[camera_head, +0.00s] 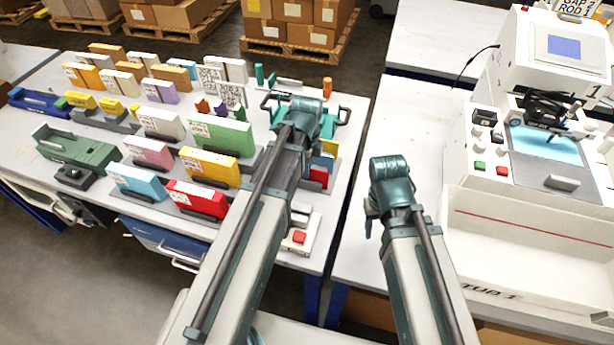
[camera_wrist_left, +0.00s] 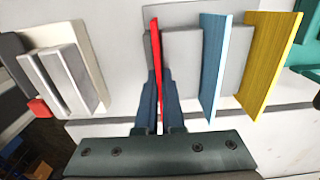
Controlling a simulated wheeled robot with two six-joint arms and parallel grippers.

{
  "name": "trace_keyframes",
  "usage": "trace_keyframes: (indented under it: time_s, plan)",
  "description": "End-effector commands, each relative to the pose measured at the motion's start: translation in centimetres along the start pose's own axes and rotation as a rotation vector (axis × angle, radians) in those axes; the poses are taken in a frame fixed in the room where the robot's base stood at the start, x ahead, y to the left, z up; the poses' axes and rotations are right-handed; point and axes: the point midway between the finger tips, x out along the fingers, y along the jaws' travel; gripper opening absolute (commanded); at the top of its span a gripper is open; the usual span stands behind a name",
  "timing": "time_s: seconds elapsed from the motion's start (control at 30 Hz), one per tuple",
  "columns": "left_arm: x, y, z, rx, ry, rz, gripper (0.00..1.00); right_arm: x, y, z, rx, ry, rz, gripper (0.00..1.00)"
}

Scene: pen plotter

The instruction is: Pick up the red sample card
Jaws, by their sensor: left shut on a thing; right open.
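The red sample card (camera_wrist_left: 155,60) stands edge-on in the left wrist view, between the fingers of my left gripper (camera_wrist_left: 159,85), which is shut on it. Its lower end is by a grey holder. In the head view, part of the red card (camera_head: 318,178) shows just right of my left arm, and the left fingertips are hidden. A blue card (camera_wrist_left: 215,68) and a yellow card (camera_wrist_left: 271,58) stand to its right in the wrist view. My right gripper (camera_head: 371,215) is away from the cards, over the gap by the right table; its fingers are barely visible.
Rows of coloured boxes, including a red box (camera_head: 197,200) and a green box (camera_head: 220,132), fill the left table. A white unit with a red button (camera_head: 299,237) sits near its front edge. The plotter machine (camera_head: 560,150) and white tub (camera_head: 530,250) stand right.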

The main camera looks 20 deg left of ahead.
Motion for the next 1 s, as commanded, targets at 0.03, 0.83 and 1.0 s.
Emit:
trace_keyframes:
  time_s: [0.03, 0.83, 1.0]
  plan:
    - [0.0, 0.0, 0.0, 0.0, 0.0, 0.0, 0.0, 0.0, 0.0, 0.0, 0.0, 0.0, 0.0, 0.5]
    - [-5.0, 0.0, 0.0, 0.0, 0.0, 0.0, 0.0, -4.9, 0.5, 0.3, 0.0, 0.0, 0.0, 0.5]
    - [-7.7, 0.0, 0.0, 0.0, 0.0, 0.0, 0.0, -7.7, 0.7, 0.5, 0.0, 0.0, 0.0, 0.5]
